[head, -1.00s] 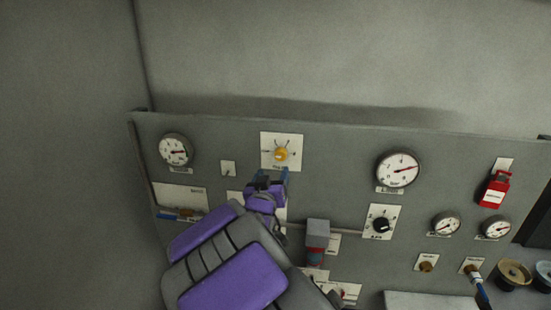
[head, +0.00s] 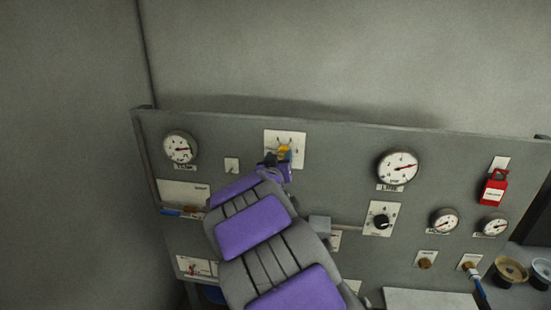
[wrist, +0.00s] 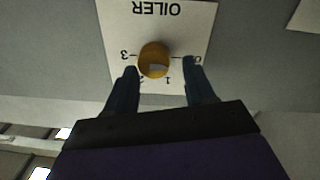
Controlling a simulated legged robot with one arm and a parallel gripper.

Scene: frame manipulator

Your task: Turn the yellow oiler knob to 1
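The yellow oiler knob (head: 285,151) sits on a white plate (head: 299,137) on the grey panel. In the wrist view the knob (wrist: 154,61) appears below the upside-down OILER lettering, with marks 3, 1 and 0 readable around it. The mark 2 is partly covered by the left finger. My gripper (wrist: 161,66) is open, with one dark blue finger on each side of the knob. A gap shows between the knob and the right finger; the left finger is closer, and I cannot tell if it touches. The knob's pointing direction is unclear. In the head view my gripper (head: 278,161) covers the plate's lower part.
A gauge (head: 180,147) is left of the oiler plate and a larger gauge (head: 398,167) is to the right. A black knob (head: 381,222) and a red device (head: 494,188) are further right. The panel above the plate is clear.

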